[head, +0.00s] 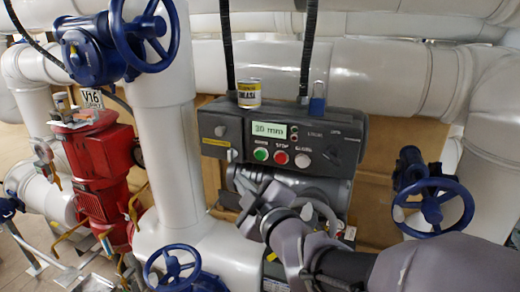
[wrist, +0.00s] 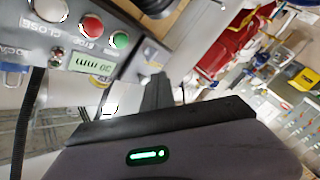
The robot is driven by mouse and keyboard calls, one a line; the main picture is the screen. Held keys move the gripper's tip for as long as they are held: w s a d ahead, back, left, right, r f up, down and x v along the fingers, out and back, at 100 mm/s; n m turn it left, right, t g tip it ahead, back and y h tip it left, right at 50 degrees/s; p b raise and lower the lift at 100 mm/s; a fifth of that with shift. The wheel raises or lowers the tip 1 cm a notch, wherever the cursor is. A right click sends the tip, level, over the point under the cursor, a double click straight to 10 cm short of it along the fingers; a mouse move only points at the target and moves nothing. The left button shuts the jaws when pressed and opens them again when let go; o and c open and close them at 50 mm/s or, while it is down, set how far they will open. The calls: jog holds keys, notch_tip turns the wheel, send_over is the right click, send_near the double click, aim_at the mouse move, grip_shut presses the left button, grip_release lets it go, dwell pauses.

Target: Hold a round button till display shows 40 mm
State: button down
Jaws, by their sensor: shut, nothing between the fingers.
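A grey control box (head: 345,150) on the pipework carries a lit display (head: 267,131) that reads 30 mm. Below the display is a row of three round buttons: green (head: 261,154), red (head: 281,157) under the label STOP, and a whitish one (head: 302,160) at the right. In the wrist view the display (wrist: 92,67) is upside down, and the whitish button (wrist: 50,8) sits by the label CLOSE. My gripper (head: 258,190) is shut and empty, just below the box. In the wrist view its dark fingers (wrist: 157,92) stay apart from the buttons.
Blue handwheels (head: 433,205) stand right and left. A red machine (head: 100,170) is at the left. Thick white pipes (head: 175,140) surround the box.

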aim_at(260, 155)
jog(key=shift+w+d+p, duration=0.45)
jog(key=shift+w+d, duration=0.05)
jog(key=shift+w, duration=0.9)
jog(key=shift+w+d+p, duration=0.45)
jog(key=shift+w, duration=0.9)
jog(key=shift+w+d+p, duration=0.45)
jog(key=shift+w+d, duration=0.05)
jog(key=shift+w, duration=0.9)
jog(key=shift+w+d+b, duration=0.15)
jog(key=shift+w+b, duration=0.2)
jog(key=shift+w, duration=0.05)
jog(key=shift+w+d, duration=0.15)
jog(key=shift+w, duration=0.2)
dwell(2.3)
dwell(0.5)
jog(key=shift+s+a+b, duration=0.3)
jog(key=shift+s+b, duration=0.5)
jog(key=shift+b, duration=0.05)
